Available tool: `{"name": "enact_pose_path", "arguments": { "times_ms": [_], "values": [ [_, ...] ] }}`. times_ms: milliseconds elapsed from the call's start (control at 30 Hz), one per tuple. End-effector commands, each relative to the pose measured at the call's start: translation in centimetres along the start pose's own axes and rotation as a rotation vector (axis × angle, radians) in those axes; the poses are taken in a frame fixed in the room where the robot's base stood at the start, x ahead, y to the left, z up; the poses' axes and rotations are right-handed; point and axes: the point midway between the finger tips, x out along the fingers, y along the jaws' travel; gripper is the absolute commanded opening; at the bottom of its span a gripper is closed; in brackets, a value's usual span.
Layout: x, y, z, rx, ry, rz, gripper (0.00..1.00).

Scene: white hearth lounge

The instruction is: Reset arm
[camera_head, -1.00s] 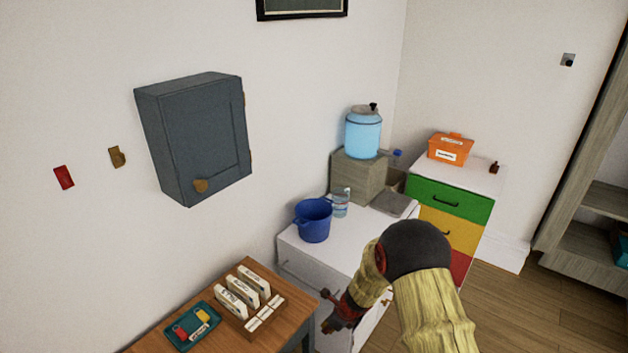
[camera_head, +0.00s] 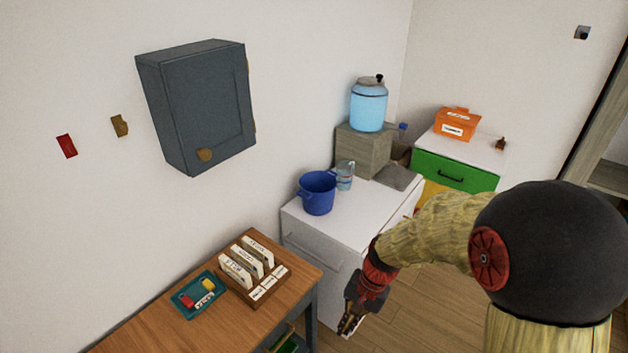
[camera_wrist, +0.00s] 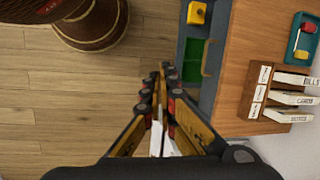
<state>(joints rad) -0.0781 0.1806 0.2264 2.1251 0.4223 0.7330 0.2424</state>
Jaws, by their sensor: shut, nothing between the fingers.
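My gripper (camera_head: 348,322) is at the lower middle of the head view, beside the right end of the wooden table and in front of the white cabinet. It points downward and holds nothing. In the wrist view my gripper (camera_wrist: 161,72) has its fingers together, above the gap between the wood floor and the table's edge. My arm is bent, with its large dark joint at the right of the head view.
The wooden table (camera_head: 140,335) holds a teal tray (camera_head: 187,309) and a card rack (camera_head: 281,272). A blue bucket (camera_head: 318,194) stands on the white cabinet (camera_head: 310,242). A grey wall box (camera_head: 205,105) hangs left. Open floor (camera_wrist: 60,120) lies left in the wrist view.

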Motion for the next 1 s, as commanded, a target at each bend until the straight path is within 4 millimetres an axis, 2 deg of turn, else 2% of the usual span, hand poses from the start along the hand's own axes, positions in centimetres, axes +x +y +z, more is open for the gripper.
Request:
{"name": "enact_pose_path", "arguments": {
  "times_ms": [33, 200, 400, 600, 767, 1000],
  "values": [
    [-1.8, 0.8, 0.9, -0.071, 0.023, 0.009, 0.0],
    [-6.7, 3.8, 3.7, -0.281, 0.093, 0.059, 0.0],
    [-11.4, 7.4, 6.7, -0.453, 0.198, 0.12, 0.0],
    [-15.3, 10.5, 9.2, -0.534, 0.341, 0.163, 0.0],
    [-18.1, 11.8, 10.8, -0.552, 0.478, 0.161, 0.0],
    [-21.3, 12.0, 12.2, -0.551, 0.623, 0.122, 0.0]
  ]
}}
